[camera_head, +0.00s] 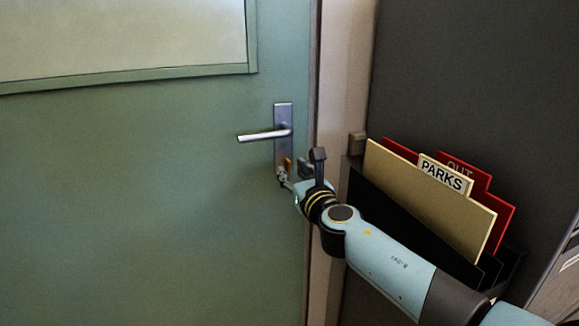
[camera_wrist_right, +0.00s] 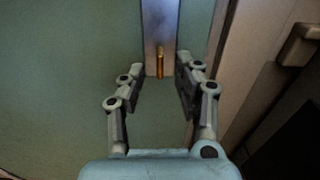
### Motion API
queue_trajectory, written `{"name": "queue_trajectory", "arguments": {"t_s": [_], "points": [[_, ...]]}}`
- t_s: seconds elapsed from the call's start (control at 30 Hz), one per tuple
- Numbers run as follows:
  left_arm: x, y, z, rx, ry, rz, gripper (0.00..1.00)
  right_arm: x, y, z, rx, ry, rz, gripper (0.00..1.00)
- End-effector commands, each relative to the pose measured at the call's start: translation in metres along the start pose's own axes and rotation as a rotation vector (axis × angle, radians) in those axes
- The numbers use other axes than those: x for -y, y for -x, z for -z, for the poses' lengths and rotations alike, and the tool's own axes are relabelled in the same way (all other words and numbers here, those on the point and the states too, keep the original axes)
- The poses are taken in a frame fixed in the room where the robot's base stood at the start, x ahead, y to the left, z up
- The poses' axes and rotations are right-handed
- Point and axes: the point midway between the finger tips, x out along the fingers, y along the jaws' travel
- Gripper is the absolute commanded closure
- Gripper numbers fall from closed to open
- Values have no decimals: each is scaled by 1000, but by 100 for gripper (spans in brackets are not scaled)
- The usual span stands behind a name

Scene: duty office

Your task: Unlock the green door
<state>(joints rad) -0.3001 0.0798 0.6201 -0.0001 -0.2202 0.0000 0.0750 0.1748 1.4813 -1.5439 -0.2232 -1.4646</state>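The green door (camera_head: 150,190) looks closed. It has a metal lock plate (camera_head: 284,115) with a silver lever handle (camera_head: 262,135), which sits level. A small brass-coloured piece (camera_head: 287,163) is at the plate's lower end; I cannot tell if it is a key or the lock cylinder. It also shows in the right wrist view (camera_wrist_right: 160,63). My right gripper (camera_head: 293,169) is close to the lower plate. In the right wrist view its two fingers (camera_wrist_right: 159,74) are spread apart, one to each side of the brass piece, with nothing gripped. My left gripper is out of view.
A black file holder (camera_head: 385,207) with beige and red folders, labelled PARKS (camera_head: 443,176) and OUT, hangs on the dark wall at right, behind my right arm. The door frame (camera_head: 341,80) stands just right of the plate. The door's left side is clear.

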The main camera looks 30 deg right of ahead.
Motion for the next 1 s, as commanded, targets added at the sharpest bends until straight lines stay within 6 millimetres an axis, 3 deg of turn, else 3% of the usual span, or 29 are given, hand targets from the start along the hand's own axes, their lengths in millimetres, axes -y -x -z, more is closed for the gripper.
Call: {"name": "queue_trajectory", "arguments": {"t_s": [0.5,1.0], "points": [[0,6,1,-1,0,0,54,0,51,0,0,0,-1,67],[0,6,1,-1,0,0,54,0,53,0,0,-1,0,67]]}}
